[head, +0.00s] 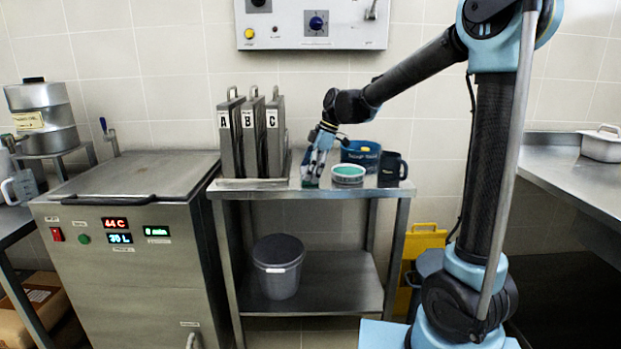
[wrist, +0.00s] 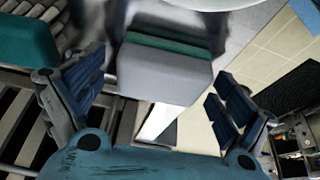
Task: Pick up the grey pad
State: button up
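The grey pad (wrist: 165,75) is a light grey block with a dark green layer along its far side. In the wrist view it lies between the two blue-lined fingers of my gripper (wrist: 158,70). The gripper is open, with a visible gap between the pad and each finger. In the head view my gripper (head: 316,160) points down over the steel table, just left of a white tub with teal contents (head: 348,173). The pad is mostly hidden there by the fingers.
A rack with folders A, B and C (head: 252,135) stands close left of my gripper. A blue container (head: 361,153) and a dark mug (head: 392,168) stand to the right. A teal block (wrist: 27,42) shows at the wrist view's left. A grey lidded bucket (head: 278,266) is on the lower shelf.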

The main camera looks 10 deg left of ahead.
jog(key=c, duration=0.9)
jog(key=shift+c, duration=0.4)
jog(key=shift+r, duration=0.1)
notch_tip(320, 180, up, 10)
jog(key=shift+f, duration=0.1)
jog(key=o, duration=0.4)
jog(key=c, duration=0.4)
